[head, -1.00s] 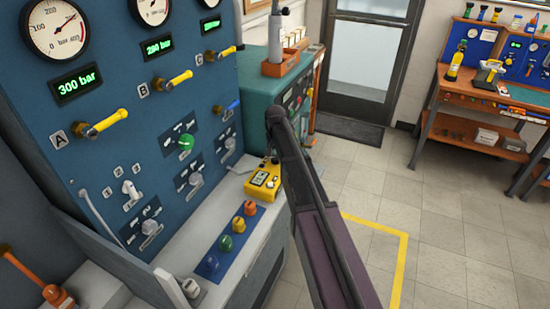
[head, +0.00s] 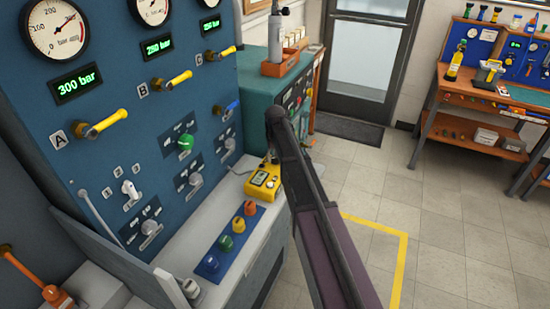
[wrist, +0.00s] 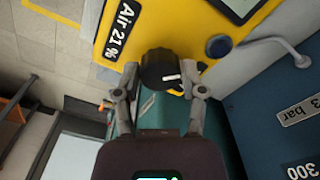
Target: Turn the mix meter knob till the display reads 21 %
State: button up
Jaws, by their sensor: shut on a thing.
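The mix meter is a yellow box (head: 262,190) on the grey bench ledge in the head view, with a small display too small to read there. In the wrist view its yellow face (wrist: 180,20) carries a black label, "Air 21%" (wrist: 120,28). Its black knob (wrist: 158,68) has a white mark pointing to the right in the picture. My gripper (wrist: 160,80) is shut on this knob, one finger on each side. Only a corner of the display (wrist: 240,5) shows in the wrist view, and no reading is visible. My arm partly hides the gripper in the head view.
The blue panel (head: 110,150) with gauges and yellow-handled valves stands left. Several coloured knobs (head: 238,225) sit in front of the meter. Floor is clear at right.

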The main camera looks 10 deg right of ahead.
jog(key=o, duration=1.1)
jog(key=shift+o, duration=0.2)
jog(key=shift+m, duration=0.4)
jog(key=m, duration=0.8)
notch_tip(320, 180, up, 14)
jog(key=p, duration=1.4)
jog(key=s+f+n+b, duration=0.3)
jog(key=s+f+b, duration=0.1)
jog(key=s, duration=0.6)
jog(key=s+f+n+b, duration=0.3)
jog(key=s+f+b, duration=0.1)
jog(key=s, duration=0.6)
jog(key=s+d+f+n+b, duration=0.1)
jog(key=s+f+n+b, duration=0.2)
jog(key=s, duration=0.7)
jog(key=shift+s+f+b, duration=0.35)
jog(key=shift+f+b, duration=0.7)
